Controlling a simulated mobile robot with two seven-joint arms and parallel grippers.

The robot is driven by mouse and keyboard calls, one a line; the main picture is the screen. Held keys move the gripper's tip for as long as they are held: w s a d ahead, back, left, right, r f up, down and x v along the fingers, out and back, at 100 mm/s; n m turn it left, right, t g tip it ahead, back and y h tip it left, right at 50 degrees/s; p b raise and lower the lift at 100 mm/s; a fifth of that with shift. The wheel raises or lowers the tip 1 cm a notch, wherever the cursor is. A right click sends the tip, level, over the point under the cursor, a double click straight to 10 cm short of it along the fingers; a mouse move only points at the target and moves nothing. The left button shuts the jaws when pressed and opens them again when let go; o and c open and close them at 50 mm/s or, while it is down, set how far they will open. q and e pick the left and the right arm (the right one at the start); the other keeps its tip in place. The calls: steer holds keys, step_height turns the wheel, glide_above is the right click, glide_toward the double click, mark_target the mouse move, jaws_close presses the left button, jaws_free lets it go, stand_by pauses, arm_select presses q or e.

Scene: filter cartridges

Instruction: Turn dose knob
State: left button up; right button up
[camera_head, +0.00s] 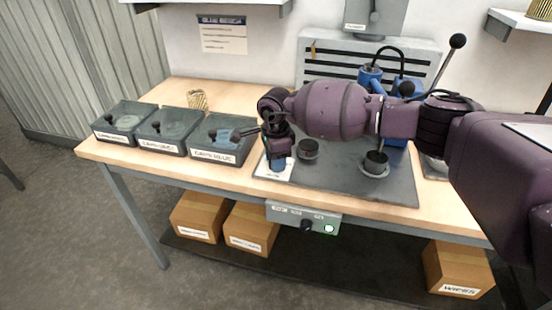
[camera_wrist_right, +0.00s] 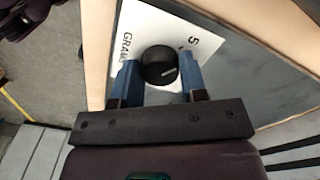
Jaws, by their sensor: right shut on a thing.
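The dose knob (camera_wrist_right: 159,67) is a round black knob with a short white line on its top, seen in the right wrist view. It sits on a white label plate (camera_wrist_right: 146,30) marked "GRAMS" and "5". My right gripper (camera_wrist_right: 159,62) has one blue finger on each side of the knob and is shut on it. In the head view my right gripper (camera_head: 278,163) points down at the left front corner of the grey mat, over the white label plate (camera_head: 266,172); the knob itself is hidden there. My left gripper is not in view.
Two dark round pieces (camera_head: 308,149) (camera_head: 376,163) stand on the grey mat (camera_head: 340,177). Three labelled bins (camera_head: 124,137) line the table's left side. A box with a black dial (camera_head: 306,225) hangs under the front edge. Blue equipment (camera_head: 370,76) stands behind my right arm.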

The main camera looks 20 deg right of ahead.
steer(key=m, duration=0.1)
steer(key=m+p, duration=0.1)
steer(key=m, duration=0.1)
steer(key=m+p, duration=0.1)
steer(key=m, duration=0.1)
steer(key=shift+r, duration=0.25)
steer(key=shift+m+p, duration=0.45)
steer(key=shift+m, duration=0.45)
steer(key=shift+m+p, duration=0.5)
steer(key=shift+m, duration=0.6)
steer(key=shift+f+m+p, duration=0.15)
steer(key=shift+m+p, duration=0.2)
steer(key=shift+m, duration=0.55)
steer(key=o, duration=0.9)
